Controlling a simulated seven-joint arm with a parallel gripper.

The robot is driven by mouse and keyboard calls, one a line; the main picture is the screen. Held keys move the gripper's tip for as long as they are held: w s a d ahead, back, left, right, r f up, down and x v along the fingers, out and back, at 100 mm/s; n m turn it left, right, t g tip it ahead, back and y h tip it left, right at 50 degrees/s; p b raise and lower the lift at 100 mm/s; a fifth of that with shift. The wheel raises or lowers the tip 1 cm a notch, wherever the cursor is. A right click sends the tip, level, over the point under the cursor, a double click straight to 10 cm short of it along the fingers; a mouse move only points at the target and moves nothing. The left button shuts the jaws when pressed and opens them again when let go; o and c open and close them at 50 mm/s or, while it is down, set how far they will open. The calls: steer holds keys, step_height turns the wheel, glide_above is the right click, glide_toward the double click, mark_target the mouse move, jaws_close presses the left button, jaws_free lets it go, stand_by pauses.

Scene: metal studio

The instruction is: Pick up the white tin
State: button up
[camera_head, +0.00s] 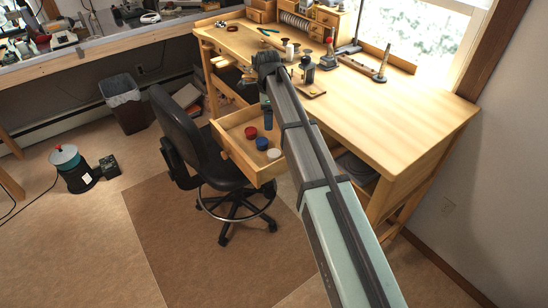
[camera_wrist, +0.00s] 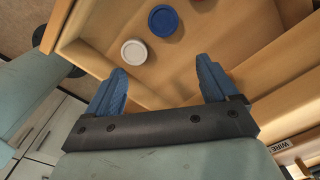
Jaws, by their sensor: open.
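The white tin (camera_head: 273,154) is a small round tin lying in the open wooden drawer (camera_head: 237,155) of the workbench, near the drawer's front corner. It also shows in the wrist view (camera_wrist: 134,52), flat on the drawer floor. My gripper (camera_wrist: 160,85) is open and empty, with its two blue fingers apart. In the wrist view the white tin lies beyond the fingertips and a little left of the middle between them. In the head view my gripper (camera_head: 267,117) is over the drawer, largely hidden by my arm.
A blue tin (camera_head: 262,143) and a red tin (camera_head: 251,132) lie in the same drawer beside the white one. The drawer's wooden walls surround them. The workbench top (camera_head: 420,115) overhangs to the right. A black chair (camera_head: 190,140) stands close on the left.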

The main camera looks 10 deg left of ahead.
steer(key=s+d, duration=0.1)
steer(key=n, duration=3.5)
glide_above(275, 153)
step_height(275, 153, down, 8)
steer(key=shift+s+f, duration=0.15)
steer(key=shift+w+f, duration=0.2)
steer(key=shift+f, duration=2.4)
steer(key=c, duration=1.1)
